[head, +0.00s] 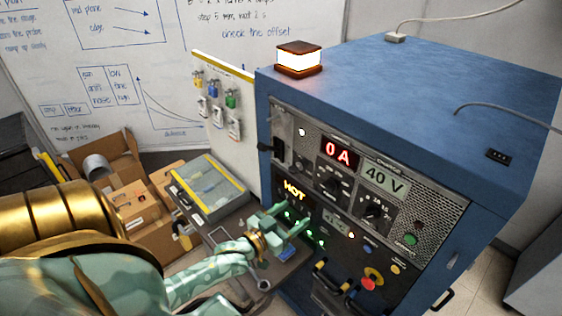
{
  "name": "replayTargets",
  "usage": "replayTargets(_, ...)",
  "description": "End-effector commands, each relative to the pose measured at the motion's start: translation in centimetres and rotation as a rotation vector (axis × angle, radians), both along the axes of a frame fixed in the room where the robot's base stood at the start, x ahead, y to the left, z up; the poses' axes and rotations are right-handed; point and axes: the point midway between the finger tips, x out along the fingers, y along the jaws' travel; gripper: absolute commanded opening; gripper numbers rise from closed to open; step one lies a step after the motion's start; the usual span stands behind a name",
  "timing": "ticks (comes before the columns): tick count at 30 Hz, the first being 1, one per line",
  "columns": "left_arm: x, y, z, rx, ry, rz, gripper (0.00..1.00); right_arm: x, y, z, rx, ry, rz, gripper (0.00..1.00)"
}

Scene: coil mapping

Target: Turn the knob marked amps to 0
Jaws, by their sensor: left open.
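A blue power cabinet (430,75) stands at the right. Its front panel has a red display (341,154) that reads 0 A. Below the display is a black knob (335,184), which sits under the amps readout; its lettering is too small to read. A second black knob (375,211) sits below the 40 V label (385,178). My left gripper (299,219) is open and empty, in front of the lower left of the panel, below and left of the knobs. I cannot tell whether it touches the panel. My right gripper is not in view.
A lit HOT sign (294,190) is left of the knobs. A lamp (299,58) glows on the cabinet top. A red button (369,283) and cable plugs are lower on the panel. A grey case (208,188) and cardboard boxes (125,195) stand left. A lock board (222,105) is behind.

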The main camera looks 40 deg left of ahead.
Motion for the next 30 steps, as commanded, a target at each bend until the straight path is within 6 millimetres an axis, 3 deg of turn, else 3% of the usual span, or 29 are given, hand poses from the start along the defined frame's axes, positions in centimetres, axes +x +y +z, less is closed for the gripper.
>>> replayTargets(3, -2.1, 0.2, -0.1, 0.000, 0.001, 0.000, 0.64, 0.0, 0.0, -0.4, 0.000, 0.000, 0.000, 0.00)
replayTargets(7, -3.4, 0.3, -0.1, 0.000, 0.001, 0.000, 0.64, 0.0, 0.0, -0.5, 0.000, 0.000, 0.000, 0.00)
replayTargets(26, -3.7, 0.3, 0.0, 0.003, 0.001, 0.000, 0.64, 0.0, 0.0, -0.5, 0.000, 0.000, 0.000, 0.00)
replayTargets(28, -3.7, 0.3, -0.6, 0.029, 0.026, 0.001, 0.64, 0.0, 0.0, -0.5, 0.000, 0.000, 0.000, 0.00)
replayTargets(30, -4.2, 0.9, -2.9, 0.071, 0.097, 0.012, 0.64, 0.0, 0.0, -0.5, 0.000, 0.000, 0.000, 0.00)
